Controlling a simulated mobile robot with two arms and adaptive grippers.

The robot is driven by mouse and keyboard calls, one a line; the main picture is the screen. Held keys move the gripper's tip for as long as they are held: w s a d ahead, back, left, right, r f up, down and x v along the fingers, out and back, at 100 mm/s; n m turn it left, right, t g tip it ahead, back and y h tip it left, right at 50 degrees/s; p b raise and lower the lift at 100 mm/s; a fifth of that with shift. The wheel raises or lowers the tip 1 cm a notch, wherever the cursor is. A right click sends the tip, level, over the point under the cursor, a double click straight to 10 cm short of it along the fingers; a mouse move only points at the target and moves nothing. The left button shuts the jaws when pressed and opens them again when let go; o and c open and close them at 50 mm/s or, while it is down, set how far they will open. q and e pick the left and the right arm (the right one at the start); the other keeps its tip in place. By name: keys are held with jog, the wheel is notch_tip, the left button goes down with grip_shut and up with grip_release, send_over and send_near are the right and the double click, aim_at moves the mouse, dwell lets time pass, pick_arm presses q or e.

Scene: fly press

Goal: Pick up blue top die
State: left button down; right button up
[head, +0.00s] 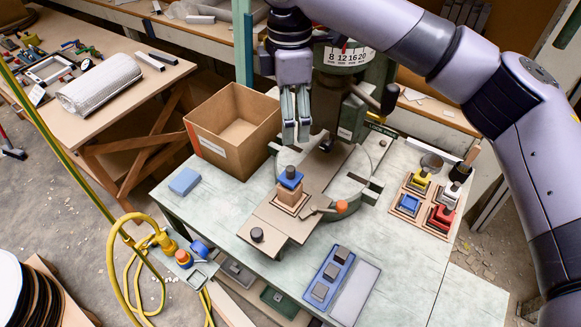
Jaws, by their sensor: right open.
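A small blue block (290,178) sits on top of a tan stepped block on the press bed. Another blue piece (409,204) lies in a die tray (396,220) at the right, beside yellow, white and red dies. I cannot tell from the picture which blue piece is the blue top die. My right gripper (296,139) points down, open and empty. In the picture it shows just above the blue block on the press, with a gap between. My left gripper is not in view.
The press (352,112) with its dial stands behind my gripper. An open cardboard box (203,149) is to the left. A blue tray with grey blocks (331,277) lies at the front. An orange knob (341,206) stands beside the stepped block.

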jog(key=p, duration=0.2)
send_over(290, 168)
notch_tip(290, 168, down, 6)
jog(key=shift+s+r, duration=0.1)
jog(key=shift+r, duration=0.15)
jog(key=f, duration=0.3)
jog(key=shift+w, duration=0.3)
jog(key=shift+f, duration=0.65)
jog(key=shift+s+f+p, duration=0.1)
jog(key=shift+f+p, duration=0.1)
jog(key=shift+p, duration=0.25)
notch_tip(290, 168, down, 4)
jog(key=shift+d+f+p, duration=0.1)
jog(key=shift+f+p, duration=0.15)
jog(key=shift+p, duration=0.8)
jog(key=shift+s+f, duration=0.1)
jog(key=shift+f, duration=0.1)
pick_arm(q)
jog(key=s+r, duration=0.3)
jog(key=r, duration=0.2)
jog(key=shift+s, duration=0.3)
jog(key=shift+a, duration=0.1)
pick_arm(e)
jog(key=shift+c, duration=0.5)
